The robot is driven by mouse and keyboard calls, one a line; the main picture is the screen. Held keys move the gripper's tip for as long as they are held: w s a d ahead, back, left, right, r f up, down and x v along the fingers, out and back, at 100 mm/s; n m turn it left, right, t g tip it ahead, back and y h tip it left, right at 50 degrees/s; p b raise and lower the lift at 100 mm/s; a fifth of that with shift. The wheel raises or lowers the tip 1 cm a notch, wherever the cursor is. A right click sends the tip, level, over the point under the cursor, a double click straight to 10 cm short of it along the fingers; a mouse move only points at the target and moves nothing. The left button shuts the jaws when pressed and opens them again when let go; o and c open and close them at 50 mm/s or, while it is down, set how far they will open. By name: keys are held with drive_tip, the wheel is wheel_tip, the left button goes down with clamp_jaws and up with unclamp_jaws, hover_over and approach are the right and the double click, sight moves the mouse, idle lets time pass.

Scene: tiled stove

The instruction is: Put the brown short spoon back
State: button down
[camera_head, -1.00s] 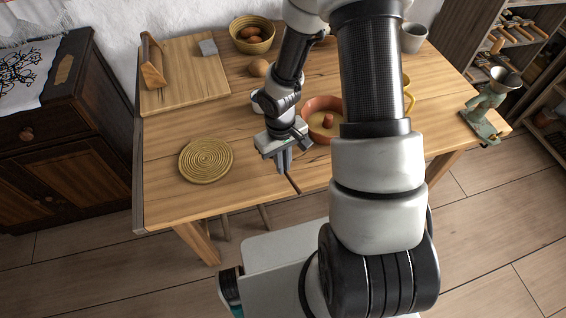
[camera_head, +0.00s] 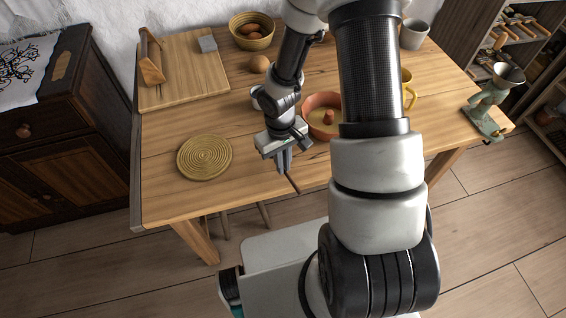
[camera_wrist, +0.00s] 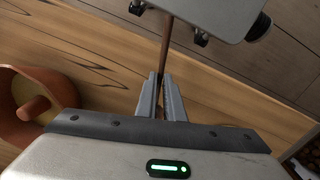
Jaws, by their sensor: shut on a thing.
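My gripper (camera_head: 284,166) is over the front edge of the wooden table, fingers pointing down. In the wrist view my gripper (camera_wrist: 164,88) is shut on a thin brown stick, which looks like the handle of the brown short spoon (camera_wrist: 165,48). The stick runs out past the fingertips toward the top of the picture, where a grey-white part of my own body partly covers the view. The spoon's bowl cannot be made out, and the spoon does not show clearly in the head view.
A terracotta ring dish (camera_head: 308,116) stands close behind my gripper. A round woven mat (camera_head: 204,158) lies to the left, with clear table between. A cutting board (camera_head: 205,80), an egg basket (camera_head: 251,42), a yellow mug (camera_head: 407,88) and a green grinder (camera_head: 487,100) stand farther off.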

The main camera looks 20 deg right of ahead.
drive_tip(key=shift+f+b, duration=0.85)
drive_tip(key=shift+f, duration=0.15)
drive_tip(key=c, duration=1.8)
unclamp_jaws()
